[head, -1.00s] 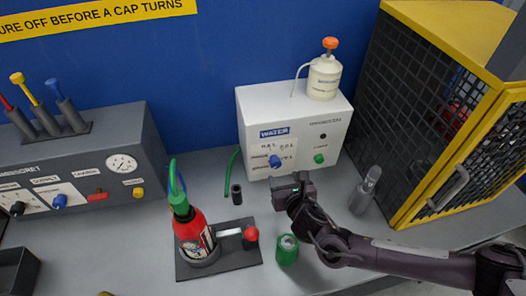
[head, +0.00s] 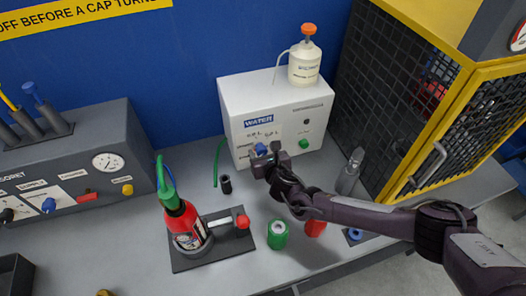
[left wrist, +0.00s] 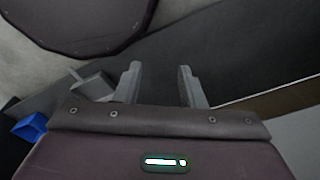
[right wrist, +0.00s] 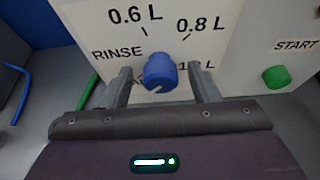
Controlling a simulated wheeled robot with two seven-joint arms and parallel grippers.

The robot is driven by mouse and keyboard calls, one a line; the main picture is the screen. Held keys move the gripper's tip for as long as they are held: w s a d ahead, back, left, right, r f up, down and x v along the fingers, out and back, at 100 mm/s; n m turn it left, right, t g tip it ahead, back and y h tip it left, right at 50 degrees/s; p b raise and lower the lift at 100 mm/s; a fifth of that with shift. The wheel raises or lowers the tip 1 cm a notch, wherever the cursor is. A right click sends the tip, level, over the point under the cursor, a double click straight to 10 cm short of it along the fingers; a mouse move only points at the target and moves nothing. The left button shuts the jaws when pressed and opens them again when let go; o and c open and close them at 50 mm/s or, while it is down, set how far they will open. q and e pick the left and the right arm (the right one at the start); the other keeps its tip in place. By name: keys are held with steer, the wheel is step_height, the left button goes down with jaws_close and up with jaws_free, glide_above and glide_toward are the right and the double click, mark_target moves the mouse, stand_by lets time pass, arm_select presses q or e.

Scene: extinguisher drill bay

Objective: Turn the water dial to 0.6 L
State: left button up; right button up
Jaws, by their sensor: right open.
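The blue water dial (right wrist: 160,70) is on the white water box (head: 230,107). In the right wrist view the printed marks around it read RINSE at left, 0.6 L above, 0.8 L at upper right, and a partly hidden mark at right. A pale line on the dial shows at its lower edge; I cannot tell its exact setting. My right gripper (right wrist: 160,88) is open, with a finger on each side of the dial; contact is unclear. In the head view it is right in front of the dial (head: 261,149). My left gripper (left wrist: 158,85) is open and empty.
A green start button (right wrist: 277,77) is right of the dial. A white bottle with an orange cap (head: 305,62) stands on the box. A red extinguisher (head: 184,224), a green cylinder (head: 277,235) and a red cylinder (head: 315,228) are nearer. A yellow-framed mesh cage (head: 440,120) stands at right.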

steer(key=shift+c, duration=0.6)
steer(key=c, duration=0.8)
arm_select(q)
steer(key=shift+s+d+f, duration=0.15)
steer(key=shift+s, duration=0.35)
arm_select(e)
steer(key=shift+c, duration=0.2)
arm_select(q)
steer(key=shift+f, duration=0.1)
arm_select(e)
steer(key=shift+f, duration=0.1)
steer(key=shift+m+b, duration=0.3)
steer(key=shift+b, duration=0.05)
steer(key=shift+d+f+m+y+b, duration=0.2)
steer(key=shift+m+y+b, duration=0.6)
steer(key=shift+m+b, duration=0.15)
arm_select(q)
steer(key=shift+f+b, duration=1.4)
steer(key=shift+f, duration=1.1)
arm_select(e)
steer(key=shift+w+r+m+y, duration=0.1)
steer(key=shift+m+y, duration=0.7)
steer(key=shift+m, duration=0.25)
steer(key=shift+g, duration=0.3)
